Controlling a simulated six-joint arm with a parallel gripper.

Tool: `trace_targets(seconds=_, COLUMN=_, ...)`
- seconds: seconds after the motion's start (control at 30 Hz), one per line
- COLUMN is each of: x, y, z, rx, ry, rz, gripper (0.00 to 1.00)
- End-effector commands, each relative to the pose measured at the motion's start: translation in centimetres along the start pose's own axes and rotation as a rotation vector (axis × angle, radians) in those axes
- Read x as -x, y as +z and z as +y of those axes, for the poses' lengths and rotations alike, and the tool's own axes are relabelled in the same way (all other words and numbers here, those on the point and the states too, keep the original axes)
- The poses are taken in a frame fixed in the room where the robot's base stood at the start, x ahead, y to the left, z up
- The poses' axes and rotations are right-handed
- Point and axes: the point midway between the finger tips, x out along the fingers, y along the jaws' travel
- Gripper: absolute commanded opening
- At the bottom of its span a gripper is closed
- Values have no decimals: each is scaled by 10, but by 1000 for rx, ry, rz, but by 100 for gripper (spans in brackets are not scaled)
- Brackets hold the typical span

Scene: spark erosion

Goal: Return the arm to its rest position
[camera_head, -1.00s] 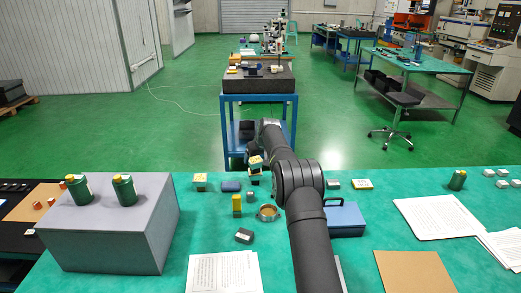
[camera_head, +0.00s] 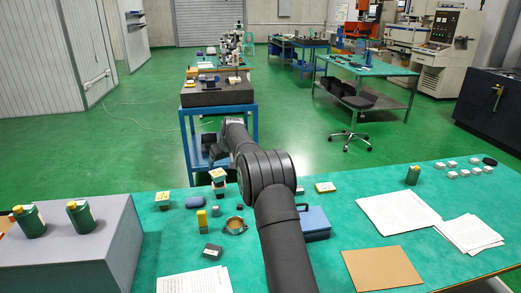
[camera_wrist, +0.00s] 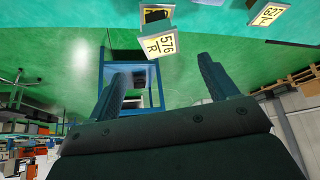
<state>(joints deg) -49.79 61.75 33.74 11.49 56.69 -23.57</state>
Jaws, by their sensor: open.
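My arm (camera_head: 268,175) reaches from the bottom of the head view up and left over the table, its far end beyond the table's far edge. My gripper (camera_wrist: 163,68) shows in the wrist view with its two dark fingers apart and nothing between them. In the head view the fingers cannot be made out behind the arm. A block with a yellow label (camera_head: 217,174) sits on top of another piece, just left of the arm. In the wrist view a yellow label reading 576 R (camera_wrist: 158,46) lies beyond the fingertips, apart from them.
The green table (camera_head: 165,245) carries a brass ring (camera_head: 236,226), a yellow block (camera_head: 202,219), a blue case (camera_head: 314,223) and papers. A grey box (camera_head: 75,245) with two green bottles stands at left. A blue-framed cart (camera_head: 218,107) stands beyond the table, across open floor.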

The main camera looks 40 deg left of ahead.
Motion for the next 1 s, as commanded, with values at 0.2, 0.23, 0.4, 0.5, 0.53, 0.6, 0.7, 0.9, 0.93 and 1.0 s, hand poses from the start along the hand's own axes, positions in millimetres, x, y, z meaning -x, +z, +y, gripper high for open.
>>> trace_targets(seconds=0.2, x=0, y=0, z=0, rx=0, ry=0, rz=0, gripper=78)
trace_targets(seconds=0.23, x=-1, y=0, z=0, rx=0, ry=0, rz=0, gripper=78)
trace_targets(seconds=0.4, x=-13, y=0, z=0, rx=0, ry=0, rz=-1, gripper=78)
trace_targets(seconds=0.5, x=-26, y=1, z=0, rx=0, ry=0, rz=-2, gripper=78)
trace_targets(seconds=0.53, x=-31, y=1, z=0, rx=0, ry=0, rz=-2, gripper=78)
trace_targets(seconds=0.6, x=-41, y=1, z=0, rx=0, ry=0, rz=-2, gripper=78)
trace_targets(seconds=0.7, x=-56, y=1, z=0, rx=0, ry=0, rz=-1, gripper=78)
trace_targets(seconds=0.9, x=-82, y=0, z=0, rx=1, ry=0, rz=-1, gripper=78)
trace_targets(seconds=0.93, x=-85, y=0, z=0, rx=1, ry=1, rz=0, gripper=78)
trace_targets(seconds=1.0, x=-94, y=0, z=0, rx=1, ry=1, rz=1, gripper=78)
